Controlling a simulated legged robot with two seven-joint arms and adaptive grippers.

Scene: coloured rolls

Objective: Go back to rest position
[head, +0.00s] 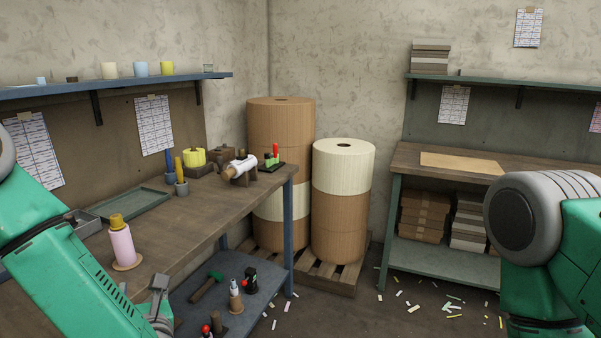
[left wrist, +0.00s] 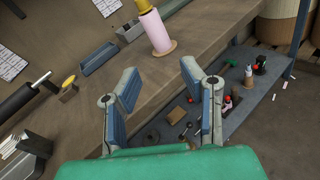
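My left gripper (left wrist: 160,83) is open and empty in the left wrist view, its two fingers spread apart in front of the workbench's edge. In the head view part of it (head: 160,290) shows at the lower left, near the bench's front edge. A pink roll with a yellow top (head: 121,243) stands upright on a round base on the bench; it also shows beyond the fingers in the left wrist view (left wrist: 154,30). My right arm shows at the right edge of the head view, but its gripper is out of view.
The wooden workbench (head: 190,222) has a lower shelf (head: 262,270) with bottles and tools. A green tray (head: 135,204) and a white roll on a stand (head: 241,166) are on the bench. Big paper rolls (head: 343,200) stand on a pallet. A second bench (head: 400,160) is at right. Scraps litter the floor.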

